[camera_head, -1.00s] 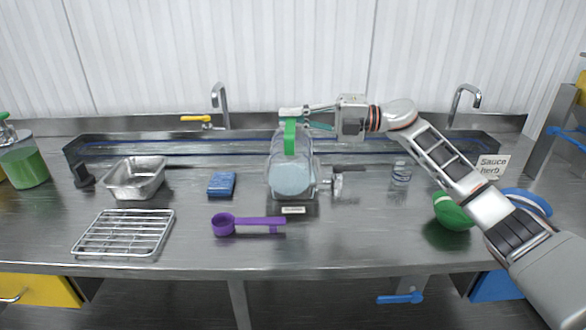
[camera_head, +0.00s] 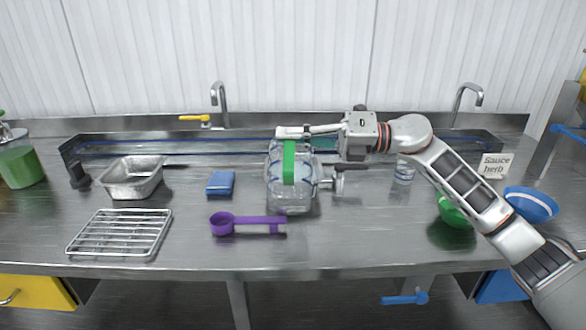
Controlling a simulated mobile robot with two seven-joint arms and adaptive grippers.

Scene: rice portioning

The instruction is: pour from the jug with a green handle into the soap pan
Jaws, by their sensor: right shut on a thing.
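The clear jug with a green handle (camera_head: 290,190) is in the middle of the head view, over the counter and the small scale. My right gripper (camera_head: 292,133) is shut on the top of its green handle. The jug looks tilted, with its handle side towards me; its contents are hard to make out. The metal pan (camera_head: 132,180), which I take to be the soap pan, stands on the counter at the left; no contents can be made out in it. My left gripper is not in view.
A small clear jar (camera_head: 404,172), a green bowl (camera_head: 455,210) and a blue bowl (camera_head: 531,204) are at the right.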

